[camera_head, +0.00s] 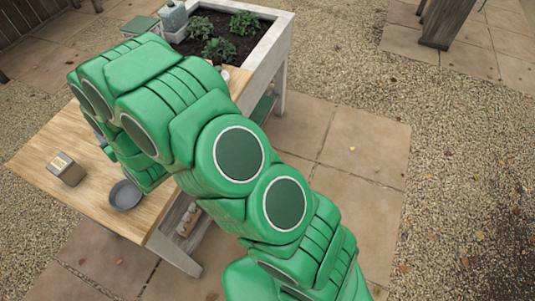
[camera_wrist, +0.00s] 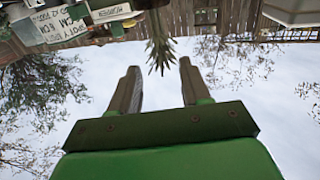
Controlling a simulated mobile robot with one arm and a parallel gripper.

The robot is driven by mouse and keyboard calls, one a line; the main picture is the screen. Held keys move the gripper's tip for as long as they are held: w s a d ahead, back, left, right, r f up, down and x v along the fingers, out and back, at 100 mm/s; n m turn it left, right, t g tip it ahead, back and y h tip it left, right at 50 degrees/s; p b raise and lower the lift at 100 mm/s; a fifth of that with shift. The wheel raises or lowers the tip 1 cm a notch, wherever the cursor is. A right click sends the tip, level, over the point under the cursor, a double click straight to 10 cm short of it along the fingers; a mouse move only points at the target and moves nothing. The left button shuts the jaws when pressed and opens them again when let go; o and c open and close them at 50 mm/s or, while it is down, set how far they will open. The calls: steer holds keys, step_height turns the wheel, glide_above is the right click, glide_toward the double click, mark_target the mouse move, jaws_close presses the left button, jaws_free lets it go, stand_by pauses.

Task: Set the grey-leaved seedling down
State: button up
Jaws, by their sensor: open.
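My gripper (camera_wrist: 158,72) shows in the wrist view with its two grey fingers apart and nothing clasped between them. A spiky, dull grey-green plant (camera_wrist: 160,52) appears upside down just beyond the fingertips, in the gap. It may be the grey-leaved seedling; its base is cut off at the top edge, so I cannot tell what it stands on. In the head view my green arm hides the gripper and this plant.
The wooden bench (camera_head: 95,205) holds a small brown box (camera_head: 66,169) and a round grey dish (camera_head: 125,195). Behind it, a white raised bed (camera_head: 270,55) holds soil and leafy plants (camera_head: 219,48). Labelled packages (camera_wrist: 60,25) crowd the wrist view's upper left. Paving right of the bench is clear.

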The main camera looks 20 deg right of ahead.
steer(key=d+r+m+g+h, duration=0.1)
steer(key=d+r+g+h, duration=0.3)
steer(key=d, duration=0.6)
steer(key=s+d+r+m+g+h, duration=0.1)
steer(key=s+d+r+g, duration=0.2)
steer(key=s+d, duration=0.25)
steer(key=s+d+r+g, duration=0.2)
steer(key=s+d+r, duration=0.2)
steer(key=d, duration=0.3)
steer(key=s+d+r+m+g+h, duration=0.1)
steer(key=s+d+r+g, duration=0.2)
steer(key=s, duration=0.8)
steer(key=s+d+r+m+g+h, duration=0.1)
steer(key=s+d+r+g, duration=0.1)
steer(key=s+d, duration=0.6)
steer(key=s+d+r+m+g+h, duration=0.1)
steer(key=s+d+r+g, duration=0.2)
steer(key=s, duration=1.1)
steer(key=d+r, duration=0.1)
steer(key=d, duration=0.1)
steer(key=shift+s+d+r+g, duration=0.15)
steer(key=shift+d+g, duration=0.15)
steer(key=shift+d, duration=0.1)
